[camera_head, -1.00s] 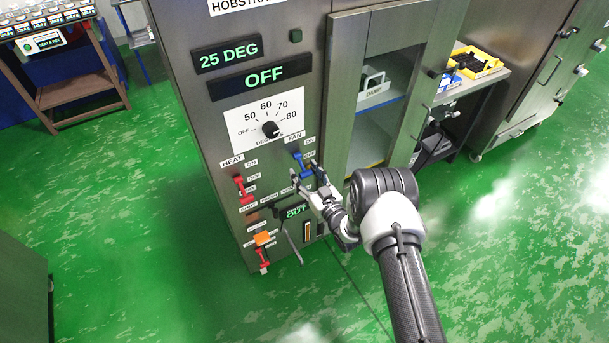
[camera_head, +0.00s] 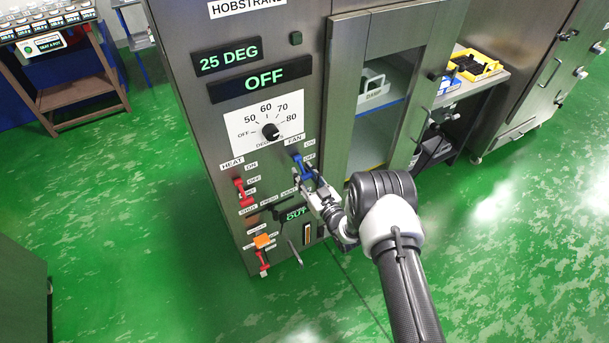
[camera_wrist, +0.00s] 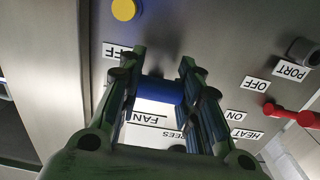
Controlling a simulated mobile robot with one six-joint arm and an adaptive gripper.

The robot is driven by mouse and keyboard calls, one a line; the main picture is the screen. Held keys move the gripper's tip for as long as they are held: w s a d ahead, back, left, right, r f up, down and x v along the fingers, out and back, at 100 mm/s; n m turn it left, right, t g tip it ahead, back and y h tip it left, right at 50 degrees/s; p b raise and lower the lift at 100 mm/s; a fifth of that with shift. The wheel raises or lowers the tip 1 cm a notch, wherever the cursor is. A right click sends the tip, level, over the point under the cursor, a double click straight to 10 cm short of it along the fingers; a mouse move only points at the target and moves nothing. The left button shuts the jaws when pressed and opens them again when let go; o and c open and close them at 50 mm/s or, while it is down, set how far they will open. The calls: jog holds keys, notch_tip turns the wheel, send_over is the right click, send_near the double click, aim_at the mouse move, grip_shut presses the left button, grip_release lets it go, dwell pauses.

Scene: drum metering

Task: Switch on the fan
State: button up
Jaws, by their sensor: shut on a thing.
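The blue fan switch (camera_head: 303,165) is on the steel cabinet front, below the FAN label (camera_head: 294,139) and beside its ON and OFF labels. My gripper (camera_head: 307,179) is at the lower end of the switch. In the wrist view, my gripper (camera_wrist: 163,75) has a finger on each side of the blue fan switch (camera_wrist: 160,91) and is shut on it. The picture there is upside down, with the FAN label (camera_wrist: 150,118) below the blue part. The fingers hide part of the labels and part of the switch.
A red heat switch (camera_head: 241,189) is left of the fan switch, and a dial (camera_head: 270,130) is above. The displays read 25 DEG (camera_head: 229,56) and OFF (camera_head: 262,78). A glass-fronted door (camera_head: 385,95) is at the right. Green floor lies open around.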

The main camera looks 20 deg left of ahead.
grip_shut()
